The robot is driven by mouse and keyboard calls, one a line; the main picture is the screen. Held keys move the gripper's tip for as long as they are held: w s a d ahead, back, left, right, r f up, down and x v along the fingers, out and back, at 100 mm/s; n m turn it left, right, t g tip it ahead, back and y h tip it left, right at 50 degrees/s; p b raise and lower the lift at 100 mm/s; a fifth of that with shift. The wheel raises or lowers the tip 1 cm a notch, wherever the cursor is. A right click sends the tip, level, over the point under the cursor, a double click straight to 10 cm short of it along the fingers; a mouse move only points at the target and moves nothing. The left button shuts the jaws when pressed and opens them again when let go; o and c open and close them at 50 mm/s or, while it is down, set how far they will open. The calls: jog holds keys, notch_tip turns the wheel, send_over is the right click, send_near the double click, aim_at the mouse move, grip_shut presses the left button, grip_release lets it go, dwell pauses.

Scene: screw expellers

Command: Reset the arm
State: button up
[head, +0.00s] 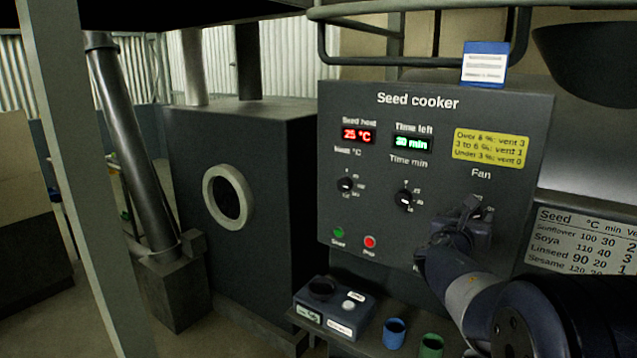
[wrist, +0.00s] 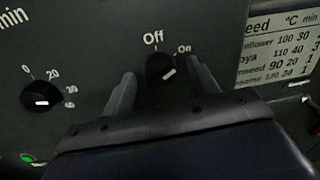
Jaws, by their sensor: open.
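My gripper (head: 474,208) is at the lower right of the Seed cooker panel (head: 440,140), under the word Fan. In the wrist view its two fingers (wrist: 160,75) are open, one on each side of the black fan knob (wrist: 159,66), with gaps showing. The knob stands under the labels Off and On; its white mark shows at its lower right. In the head view my gripper hides this knob. The displays read 25 °C (head: 359,135) and 30 min (head: 411,143). The heat knob (head: 345,185) and time knob (head: 404,200) are left of my gripper.
A green button (head: 338,232) and a red button (head: 370,242) are low on the panel. Below stand a dark device (head: 335,307), a blue cup (head: 394,333) and a green cup (head: 431,345). A seed table sign (head: 585,240) is at right. A post (head: 75,170) stands at left.

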jog(key=shift+r+n+p, duration=0.25)
jog(key=shift+n+p, duration=0.2)
jog(key=shift+n, duration=0.05)
jog(key=b+v, duration=0.2)
jog(key=v, duration=0.8)
jog(key=shift+s+a+f, duration=0.2)
jog(key=shift+a+f, duration=0.05)
